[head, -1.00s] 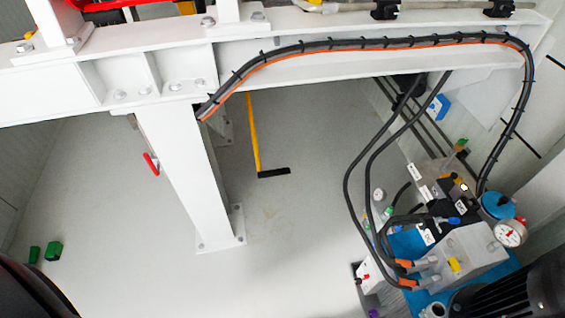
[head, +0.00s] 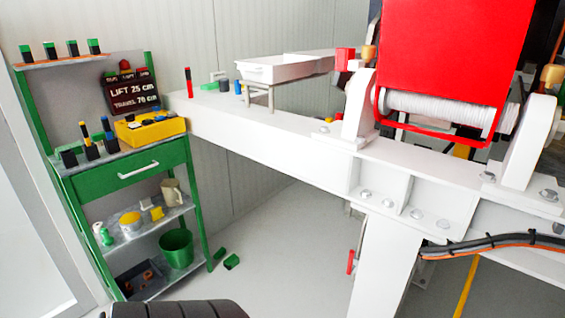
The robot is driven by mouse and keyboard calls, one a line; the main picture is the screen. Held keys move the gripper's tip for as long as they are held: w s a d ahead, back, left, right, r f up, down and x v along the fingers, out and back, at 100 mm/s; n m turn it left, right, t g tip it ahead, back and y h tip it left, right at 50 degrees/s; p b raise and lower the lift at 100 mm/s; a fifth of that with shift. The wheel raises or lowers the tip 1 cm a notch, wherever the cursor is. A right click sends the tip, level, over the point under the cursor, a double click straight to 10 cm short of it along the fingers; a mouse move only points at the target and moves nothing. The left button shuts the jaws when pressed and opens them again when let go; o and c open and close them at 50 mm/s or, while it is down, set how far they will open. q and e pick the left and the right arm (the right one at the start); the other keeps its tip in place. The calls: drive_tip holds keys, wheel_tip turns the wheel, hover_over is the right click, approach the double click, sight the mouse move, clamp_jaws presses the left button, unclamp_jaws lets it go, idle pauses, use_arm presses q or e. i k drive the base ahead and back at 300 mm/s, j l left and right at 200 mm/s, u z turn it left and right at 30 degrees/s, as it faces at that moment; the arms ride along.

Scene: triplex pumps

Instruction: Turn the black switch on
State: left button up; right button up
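I cannot make out a black switch for certain in the head view. A yellow box (head: 150,130) on top of the green cart has small dark and blue parts on it, too small to tell apart. A black sign (head: 131,92) with white lettering, "LIFT 25 cm" and "TRAVEL 70 cm", stands behind that box. Neither of my grippers is in view.
The green cart (head: 125,171) stands at the left, with a green bucket (head: 176,249) on its lower shelves. A white beam frame (head: 270,140) carrying a red winch (head: 440,50) crosses the middle and right.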

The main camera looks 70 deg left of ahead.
sight(129, 118)
drive_tip(key=u, duration=3.05)
